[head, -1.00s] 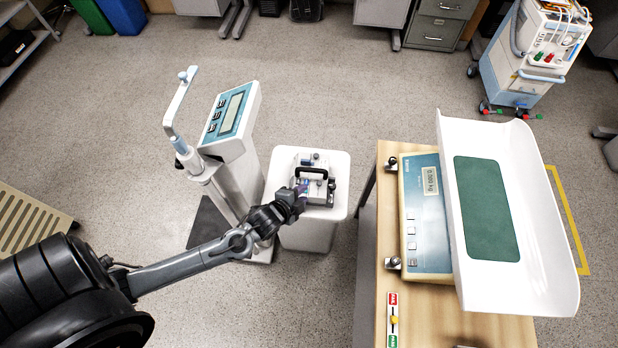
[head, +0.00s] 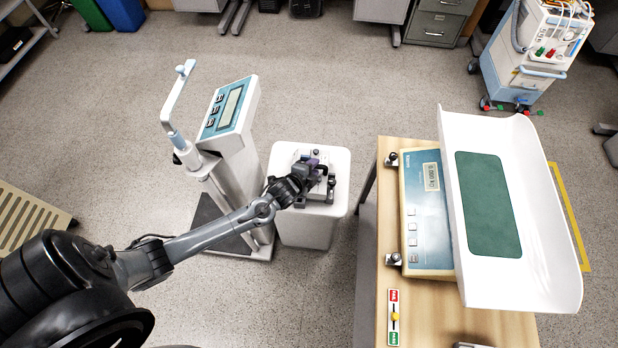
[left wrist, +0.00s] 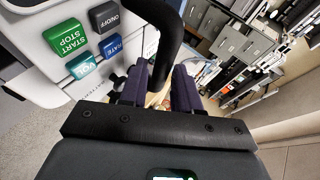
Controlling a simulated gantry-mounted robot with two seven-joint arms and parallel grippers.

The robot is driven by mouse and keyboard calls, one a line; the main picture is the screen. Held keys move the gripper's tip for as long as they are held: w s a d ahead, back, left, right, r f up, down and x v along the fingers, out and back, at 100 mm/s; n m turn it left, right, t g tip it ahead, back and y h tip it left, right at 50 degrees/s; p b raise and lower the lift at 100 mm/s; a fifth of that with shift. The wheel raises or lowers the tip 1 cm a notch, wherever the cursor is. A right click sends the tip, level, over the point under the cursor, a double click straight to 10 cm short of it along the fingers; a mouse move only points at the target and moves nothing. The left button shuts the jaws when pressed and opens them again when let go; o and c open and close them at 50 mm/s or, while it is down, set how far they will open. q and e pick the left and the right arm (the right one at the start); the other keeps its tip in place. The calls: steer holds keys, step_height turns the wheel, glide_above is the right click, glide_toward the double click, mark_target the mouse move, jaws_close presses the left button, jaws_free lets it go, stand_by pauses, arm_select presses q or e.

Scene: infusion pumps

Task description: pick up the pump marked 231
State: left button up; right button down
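A white and grey pump (head: 318,192) with a black carrying handle sits on a white stand, mostly hidden by my left gripper (head: 314,168). In the left wrist view the pump's face (left wrist: 55,20) shows green, blue, teal and grey buttons, one reading START STOP. Its black handle (left wrist: 168,38) rises between the two purple-padded fingers of my left gripper (left wrist: 160,88). The fingers stand apart, with a gap visible between them, and are not closed on the handle. No number 231 can be read. My right gripper is not in view.
The white stand (head: 308,234) is beside a column scale with a display (head: 231,108). A medical cart (head: 525,60) stands at the back right. Floor behind the stand is clear.

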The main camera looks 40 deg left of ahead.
arm_select(q)
steer(key=shift+x, duration=0.95)
jaws_close()
stand_by(0.6)
steer(key=shift+r, duration=0.2)
